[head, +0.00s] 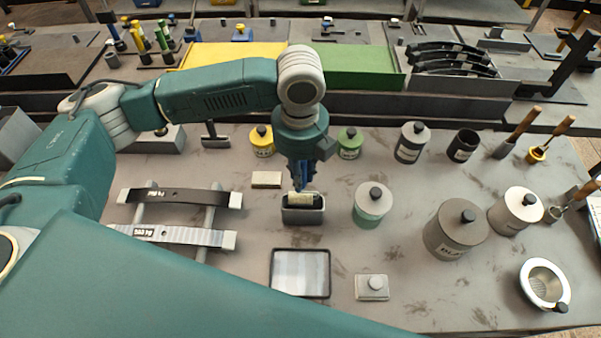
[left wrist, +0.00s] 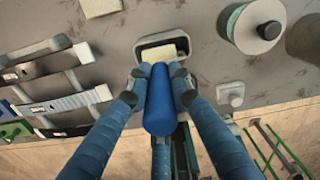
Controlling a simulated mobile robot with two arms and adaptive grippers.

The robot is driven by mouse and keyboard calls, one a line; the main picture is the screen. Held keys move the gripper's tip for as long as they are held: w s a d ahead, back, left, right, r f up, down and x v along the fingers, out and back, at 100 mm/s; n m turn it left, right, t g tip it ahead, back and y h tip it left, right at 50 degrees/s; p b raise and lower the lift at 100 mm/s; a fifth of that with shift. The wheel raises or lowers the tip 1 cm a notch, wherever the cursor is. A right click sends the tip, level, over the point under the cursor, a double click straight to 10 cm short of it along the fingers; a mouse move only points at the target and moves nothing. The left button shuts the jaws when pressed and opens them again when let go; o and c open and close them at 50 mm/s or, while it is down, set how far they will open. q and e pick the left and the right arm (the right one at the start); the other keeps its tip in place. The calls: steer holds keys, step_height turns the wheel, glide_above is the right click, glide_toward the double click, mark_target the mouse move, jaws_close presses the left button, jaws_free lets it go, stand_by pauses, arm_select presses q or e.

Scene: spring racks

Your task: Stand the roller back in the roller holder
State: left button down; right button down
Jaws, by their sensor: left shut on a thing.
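The roller has a blue handle (left wrist: 158,100) and a cream roller head (head: 301,198). My left gripper (head: 301,184) points down and is shut on the handle; its two blue fingers (left wrist: 160,78) flank it in the left wrist view. The roller holder is a small dark box (head: 303,216), directly below the gripper; its pale rim (left wrist: 140,50) shows in the left wrist view. The cream head is at the holder's opening, within its rim as seen from the wrist. I cannot tell how deep it sits or whether it touches the bottom. My right gripper is not in view.
A shallow tray (head: 300,292) and a small lidded block (head: 372,288) lie nearer. A green jar (head: 370,207) stands right of the holder, a cream block (head: 266,179) behind left. A rack with labelled strips (head: 180,235) lies left. Several jars crowd the right.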

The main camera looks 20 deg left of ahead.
mark_target(300, 195)
arm_select(q)
steer(key=shift+f, duration=0.55)
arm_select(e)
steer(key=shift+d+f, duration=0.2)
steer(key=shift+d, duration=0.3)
arm_select(q)
steer(key=shift+f+b, duration=0.45)
steer(key=shift+f, duration=0.25)
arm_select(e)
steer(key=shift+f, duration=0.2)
arm_select(q)
steer(key=shift+f, duration=0.55)
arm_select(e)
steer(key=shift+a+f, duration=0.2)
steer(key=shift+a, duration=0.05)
arm_select(q)
steer(key=shift+f+b, duration=0.55)
steer(key=shift+f, duration=0.7)
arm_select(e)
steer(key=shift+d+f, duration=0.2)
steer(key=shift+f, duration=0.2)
arm_select(q)
steer(key=shift+f+b, duration=0.55)
steer(key=shift+f, duration=0.95)
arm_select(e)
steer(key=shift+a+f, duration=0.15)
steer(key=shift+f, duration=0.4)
arm_select(q)
steer(key=c, duration=1)
jaws_free()
